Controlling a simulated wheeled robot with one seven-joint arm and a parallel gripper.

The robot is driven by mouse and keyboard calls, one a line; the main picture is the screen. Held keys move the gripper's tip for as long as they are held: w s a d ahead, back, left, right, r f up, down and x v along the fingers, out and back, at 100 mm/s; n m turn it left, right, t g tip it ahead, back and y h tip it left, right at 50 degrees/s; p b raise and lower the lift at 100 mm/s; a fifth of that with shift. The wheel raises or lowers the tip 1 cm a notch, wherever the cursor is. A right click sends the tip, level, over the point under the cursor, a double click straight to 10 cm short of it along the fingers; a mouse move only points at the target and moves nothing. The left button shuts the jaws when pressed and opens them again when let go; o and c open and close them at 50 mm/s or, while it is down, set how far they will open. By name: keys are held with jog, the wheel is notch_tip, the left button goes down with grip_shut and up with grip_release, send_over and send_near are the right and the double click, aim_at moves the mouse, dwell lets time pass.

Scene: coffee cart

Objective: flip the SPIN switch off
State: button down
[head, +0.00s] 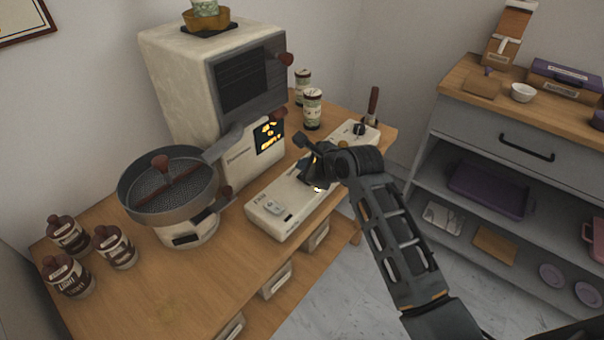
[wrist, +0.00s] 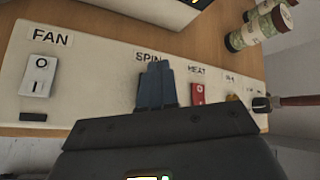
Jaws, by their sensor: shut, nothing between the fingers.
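The cream control panel (head: 290,222) lies on the wooden counter in front of the roaster; it also fills the wrist view (wrist: 95,75). The SPIN label (wrist: 148,57) shows just beyond my fingertips. The SPIN switch itself is hidden behind my gripper (wrist: 157,72), so its position cannot be seen. My gripper (head: 313,182) is shut and empty, its blue-grey fingers together over the SPIN place. I cannot tell whether they touch the switch. The white FAN rocker (wrist: 39,76) is to the left, and the red HEAT switch (wrist: 197,93) is close on the right.
The roaster (head: 190,75) stands behind the panel, with a round cooling tray (head: 140,190) at its left. A dark knob (head: 359,130) and a brown-handled lever (head: 373,103) are at the panel's right end. Two canisters (head: 312,109) stand behind. Several jars (head: 115,247) sit front left.

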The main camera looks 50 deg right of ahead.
jog(key=shift+f, duration=0.15)
jog(key=shift+f, duration=0.25)
jog(key=shift+f, duration=0.3)
dwell(0.9)
jog(key=shift+r, duration=0.1)
jog(key=shift+r+p, duration=0.65)
jog(key=shift+p, duration=0.4)
jog(key=r+p, duration=0.1)
jog(key=p, duration=0.1)
jog(key=r+p, duration=0.1)
jog(key=r, duration=0.1)
jog(key=r+p, duration=0.2)
jog(key=shift+s+p, duration=0.3)
